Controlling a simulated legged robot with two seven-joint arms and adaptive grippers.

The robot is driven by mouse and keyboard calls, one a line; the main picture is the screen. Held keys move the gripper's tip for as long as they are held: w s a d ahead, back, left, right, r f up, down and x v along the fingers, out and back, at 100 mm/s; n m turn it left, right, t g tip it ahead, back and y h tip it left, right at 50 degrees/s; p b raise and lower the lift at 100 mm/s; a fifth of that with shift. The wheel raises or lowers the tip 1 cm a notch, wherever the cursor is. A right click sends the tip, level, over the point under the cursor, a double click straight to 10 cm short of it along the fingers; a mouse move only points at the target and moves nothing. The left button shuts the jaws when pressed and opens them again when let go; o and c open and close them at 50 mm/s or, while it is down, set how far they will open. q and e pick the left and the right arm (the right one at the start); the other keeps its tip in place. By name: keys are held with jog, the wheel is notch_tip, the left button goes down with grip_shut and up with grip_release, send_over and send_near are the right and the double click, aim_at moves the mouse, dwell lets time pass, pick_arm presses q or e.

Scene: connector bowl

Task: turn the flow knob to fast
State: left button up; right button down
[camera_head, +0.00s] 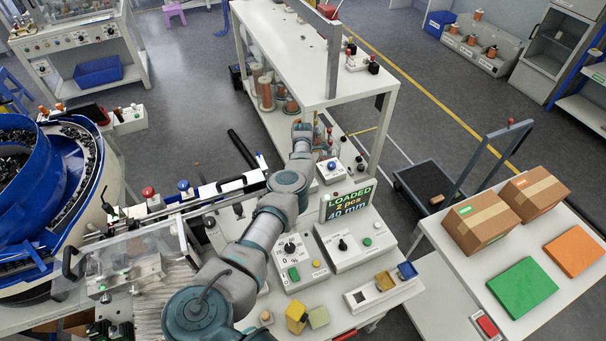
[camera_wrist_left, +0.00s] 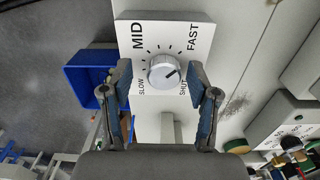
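In the left wrist view the flow knob (camera_wrist_left: 164,72) is a round silver knob on a white dial plate (camera_wrist_left: 190,22) marked SLOW, MID, FAST and SHUT. Its dark pointer line lies toward the right side of the picture, on the SHUT side; its exact mark is hard to read. My left gripper (camera_wrist_left: 161,78) is open, with one finger on each side of the knob and a visible gap to it on both sides. In the head view my left arm reaches up across the bench; its fingers and the flow knob cannot be made out there.
A blue bin (camera_wrist_left: 88,78) lies left of the dial plate in the wrist view. In the head view, control boxes with a LOADED display (camera_head: 348,201) stand right of my arm, and a blue feeder bowl (camera_head: 38,165) stands at the left. Cartons (camera_head: 482,220) sit at right.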

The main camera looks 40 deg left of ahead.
pick_arm(q)
notch_tip(320, 180, up, 12)
dwell(0.5)
jog(key=shift+w+a, duration=0.1)
